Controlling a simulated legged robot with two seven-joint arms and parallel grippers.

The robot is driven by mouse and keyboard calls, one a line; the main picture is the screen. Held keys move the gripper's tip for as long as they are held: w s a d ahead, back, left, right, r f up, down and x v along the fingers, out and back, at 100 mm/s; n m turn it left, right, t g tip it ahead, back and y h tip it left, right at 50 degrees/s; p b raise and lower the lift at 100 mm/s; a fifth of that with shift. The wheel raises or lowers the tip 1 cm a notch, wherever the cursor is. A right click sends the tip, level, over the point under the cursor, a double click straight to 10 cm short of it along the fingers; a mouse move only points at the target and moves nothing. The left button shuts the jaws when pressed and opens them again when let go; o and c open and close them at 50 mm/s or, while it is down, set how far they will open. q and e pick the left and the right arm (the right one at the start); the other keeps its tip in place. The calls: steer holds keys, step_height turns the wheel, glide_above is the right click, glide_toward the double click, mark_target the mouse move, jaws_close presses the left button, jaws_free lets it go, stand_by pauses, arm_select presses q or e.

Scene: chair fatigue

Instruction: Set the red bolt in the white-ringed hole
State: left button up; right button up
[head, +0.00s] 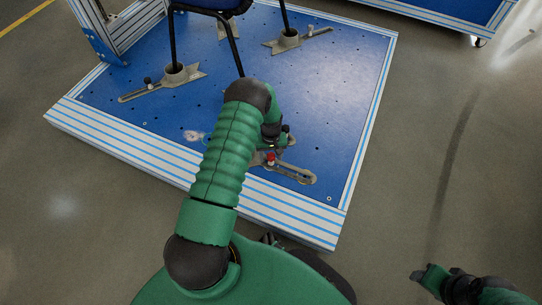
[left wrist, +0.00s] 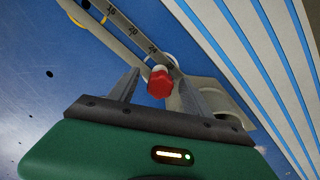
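The red bolt (head: 270,157) stands beside a grey slotted clamp bar on the blue platform. In the left wrist view its red head (left wrist: 160,84) lies between the two fingers of my left gripper (left wrist: 157,76). Those fingers are apart, with small gaps on both sides of the head. In the head view my left arm partly hides this gripper (head: 274,143). A pale ring (left wrist: 172,61) shows just behind the bolt; I cannot tell whether it circles a hole. My right gripper (head: 430,278) is at the lower right, far from the bolt, its fingers unclear.
The blue platform (head: 335,80) has many small dark holes and a striped aluminium edge (head: 130,150). Chair legs stand in grey clamps (head: 178,73) toward the back. A numbered bar (left wrist: 125,30) runs near my left fingers. The floor at right is clear.

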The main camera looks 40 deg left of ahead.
arm_select(q)
step_height(320, 180, up, 17)
steer(key=p, duration=0.9)
steer(key=shift+f+p, duration=0.15)
steer(key=shift+p, duration=0.15)
